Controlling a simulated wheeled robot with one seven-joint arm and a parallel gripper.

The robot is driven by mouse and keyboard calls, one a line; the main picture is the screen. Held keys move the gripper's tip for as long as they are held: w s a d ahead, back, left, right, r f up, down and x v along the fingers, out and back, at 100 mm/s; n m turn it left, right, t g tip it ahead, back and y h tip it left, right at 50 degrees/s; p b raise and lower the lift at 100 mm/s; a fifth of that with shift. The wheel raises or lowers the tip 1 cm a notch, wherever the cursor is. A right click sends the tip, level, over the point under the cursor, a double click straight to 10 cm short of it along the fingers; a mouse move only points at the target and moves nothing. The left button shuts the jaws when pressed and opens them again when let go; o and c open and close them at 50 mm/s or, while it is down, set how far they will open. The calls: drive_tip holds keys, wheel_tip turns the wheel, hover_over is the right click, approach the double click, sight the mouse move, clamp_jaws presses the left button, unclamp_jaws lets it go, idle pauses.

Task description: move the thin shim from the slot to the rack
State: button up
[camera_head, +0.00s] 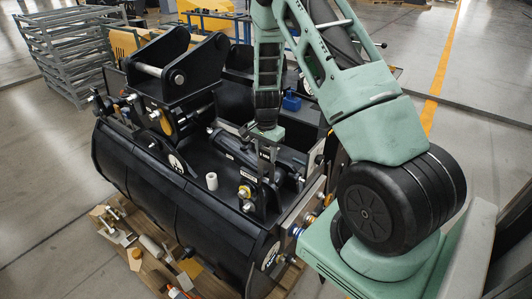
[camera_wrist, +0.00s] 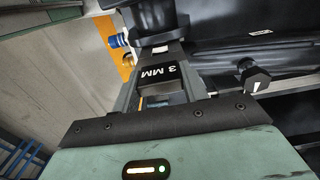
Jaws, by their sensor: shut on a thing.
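My gripper (camera_wrist: 160,58) is shut on a black tab marked "3 MM", the shim (camera_wrist: 160,76), which sits between the two fingers in the wrist view. In the head view my gripper (camera_head: 267,165) points down over the right part of the black bucket-shaped attachment (camera_head: 200,215). A small white label shows between the fingers there. The shim's lower end is hidden, so I cannot tell whether it is still inside the slot. I cannot clearly make out the slot or the rack.
A black coupler bracket with a steel pin (camera_head: 178,75) rises at the attachment's left. Loose tools lie on the wooden pallet (camera_head: 110,280). A grey metal rack frame (camera_head: 75,55) stands far left.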

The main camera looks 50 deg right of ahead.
drive_tip(key=shift+r+p, duration=1)
drive_tip(key=shift+r, duration=0.6)
drive_tip(key=shift+r+p, duration=1.4)
drive_tip(key=shift+r, duration=0.65)
drive_tip(key=shift+f, duration=0.1)
